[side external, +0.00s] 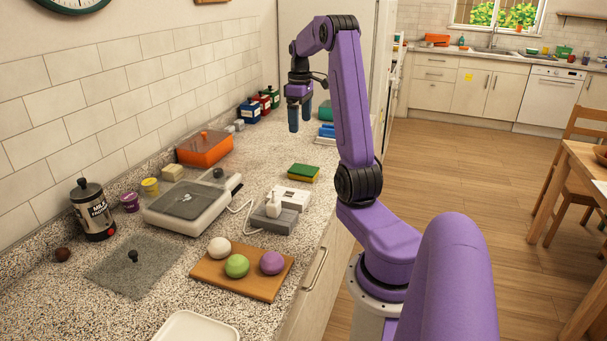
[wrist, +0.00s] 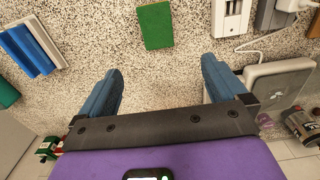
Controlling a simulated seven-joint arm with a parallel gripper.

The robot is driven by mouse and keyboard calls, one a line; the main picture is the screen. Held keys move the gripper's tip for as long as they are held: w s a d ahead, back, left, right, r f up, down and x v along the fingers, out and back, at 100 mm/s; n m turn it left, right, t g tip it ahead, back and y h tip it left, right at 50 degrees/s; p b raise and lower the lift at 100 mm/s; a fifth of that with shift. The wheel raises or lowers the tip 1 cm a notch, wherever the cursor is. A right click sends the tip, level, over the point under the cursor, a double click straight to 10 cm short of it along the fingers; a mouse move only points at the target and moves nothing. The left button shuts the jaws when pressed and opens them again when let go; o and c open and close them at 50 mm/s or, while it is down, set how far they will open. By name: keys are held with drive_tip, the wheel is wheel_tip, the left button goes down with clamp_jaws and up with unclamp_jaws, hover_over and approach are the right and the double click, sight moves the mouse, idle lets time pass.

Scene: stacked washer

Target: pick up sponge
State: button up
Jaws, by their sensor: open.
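The sponge (side external: 303,173) lies flat on the speckled counter, green on top with a yellow side. In the wrist view the green sponge (wrist: 155,26) is near the top middle, ahead of the fingertips. My gripper (side external: 300,124) hangs above the counter, fingers pointing down, farther back than the sponge. In the wrist view my gripper (wrist: 162,82) shows two blue fingers spread wide with nothing between them. It does not touch the sponge.
A grey-white appliance (side external: 192,203) and orange box (side external: 204,148) stand left. Blue and white items (wrist: 32,48) lie left in the wrist view. Counter around the sponge is clear.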

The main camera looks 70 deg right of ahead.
hover_over(303, 169)
wheel_tip(303, 169, down, 12)
drive_tip(key=shift+s+f, duration=0.1)
drive_tip(key=shift+f, duration=2.65)
drive_tip(key=c, duration=1.1)
